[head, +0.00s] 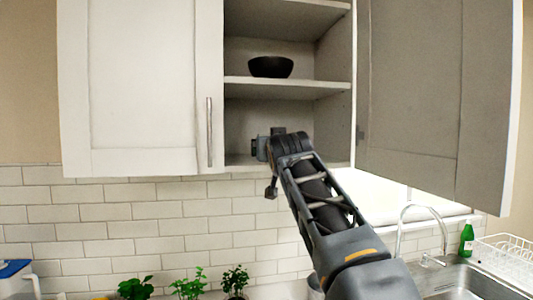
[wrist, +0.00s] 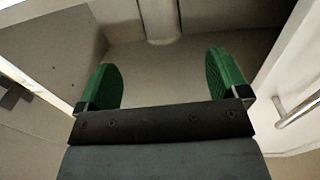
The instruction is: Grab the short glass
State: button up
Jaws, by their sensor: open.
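A pale, rounded upright form, apparently the short glass (wrist: 160,22), shows at the top middle of the wrist view, cut off by the frame edge. It lies beyond my fingertips and roughly centred between them. My gripper (wrist: 165,85) is open, its two green pads wide apart with nothing between them. In the head view my gripper (head: 262,148) is at the lowest compartment of the open cabinet, mostly hidden behind my wrist. I cannot make out the glass in the head view.
A black bowl (head: 271,67) sits on the shelf (head: 290,88) above my gripper. The closed left door (head: 140,90) and the open right door (head: 437,95) flank the opening. Below are plants (head: 187,287), a faucet (head: 420,228) and a green bottle (head: 466,238).

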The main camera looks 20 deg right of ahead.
jog(key=p+x, duration=0.2)
jog(key=x, duration=0.4)
jog(key=shift+r, duration=0.15)
jog(key=shift+p+x, duration=2.25)
jog(key=shift+x, duration=1)
jog(key=shift+a+f, duration=0.1)
jog(key=shift+f, duration=0.1)
jog(key=c, duration=1.2)
jog(key=shift+o, duration=0.2)
jog(key=shift+r, duration=0.1)
